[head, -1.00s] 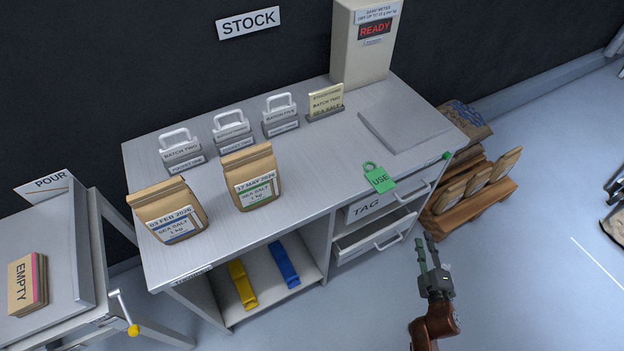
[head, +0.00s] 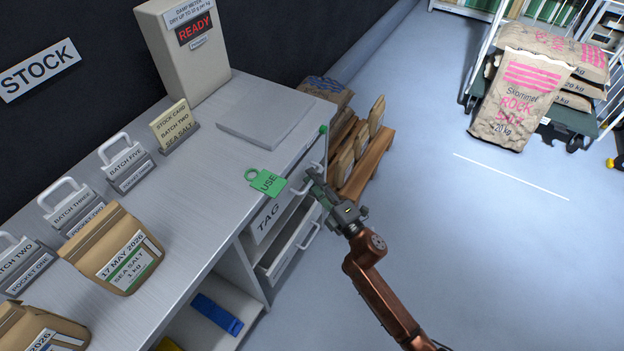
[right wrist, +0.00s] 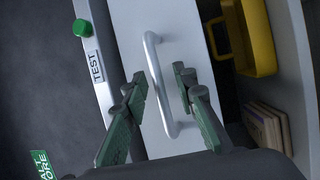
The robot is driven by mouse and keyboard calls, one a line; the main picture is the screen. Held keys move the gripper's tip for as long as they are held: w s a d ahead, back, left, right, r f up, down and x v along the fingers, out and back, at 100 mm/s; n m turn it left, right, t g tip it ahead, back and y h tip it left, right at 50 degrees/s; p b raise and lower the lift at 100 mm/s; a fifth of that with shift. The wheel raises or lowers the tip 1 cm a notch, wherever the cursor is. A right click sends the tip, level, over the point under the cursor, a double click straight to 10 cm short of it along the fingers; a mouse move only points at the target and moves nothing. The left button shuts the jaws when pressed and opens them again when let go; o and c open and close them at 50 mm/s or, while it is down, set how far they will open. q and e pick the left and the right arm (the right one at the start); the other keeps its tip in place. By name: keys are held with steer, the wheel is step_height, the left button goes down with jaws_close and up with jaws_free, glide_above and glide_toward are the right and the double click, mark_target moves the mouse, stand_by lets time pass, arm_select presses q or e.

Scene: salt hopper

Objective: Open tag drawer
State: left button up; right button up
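The tag drawer (head: 268,221) is the upper drawer of the counter, marked TAG, and its front looks flush. Its bar handle (right wrist: 155,60) shows in the right wrist view. My right gripper (head: 312,181) is at this handle in the head view. In the right wrist view its green fingers (right wrist: 161,80) are apart, one on each side of the bar. Contact with the bar cannot be told. My left gripper is not in view.
The lower drawer (head: 276,268) stands partly open beneath. A green button (right wrist: 81,28) and a TEST label (right wrist: 95,66) are on the counter edge. Paper bags (head: 360,144) stand on a low wooden rack beyond the counter.

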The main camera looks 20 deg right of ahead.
steer(key=shift+w, duration=0.1)
steer(key=shift+c, duration=0.6)
jaws_close()
